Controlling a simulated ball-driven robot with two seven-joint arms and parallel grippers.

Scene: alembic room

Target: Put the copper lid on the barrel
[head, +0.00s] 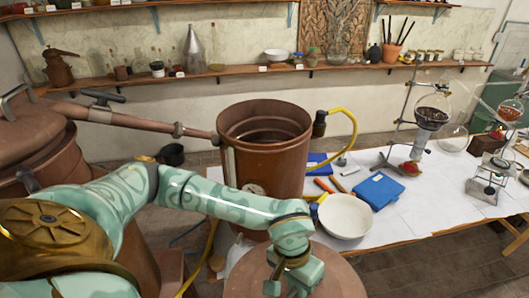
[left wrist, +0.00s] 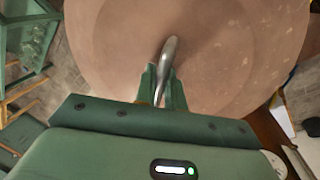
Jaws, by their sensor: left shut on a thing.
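The copper lid (head: 343,282) is a wide round disc at the bottom of the head view, partly cut off by the frame edge. It fills much of the left wrist view (left wrist: 105,45). My left gripper (left wrist: 163,88) is shut on the lid's silver handle (left wrist: 169,52). In the head view the gripper (head: 292,279) is over the lid, nearer to me than the barrel. The copper barrel (head: 268,165) stands upright beyond the lid with its top open. The lid is apart from the barrel's rim. My right gripper is in neither view.
A copper pipe (head: 140,120) runs from the still (head: 28,135) at left to the barrel's side. A yellow hose (head: 350,125) loops at the barrel's right. A white bowl (head: 345,216), a blue box (head: 378,191) and glassware (head: 432,112) occupy the table (head: 420,220) to the right.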

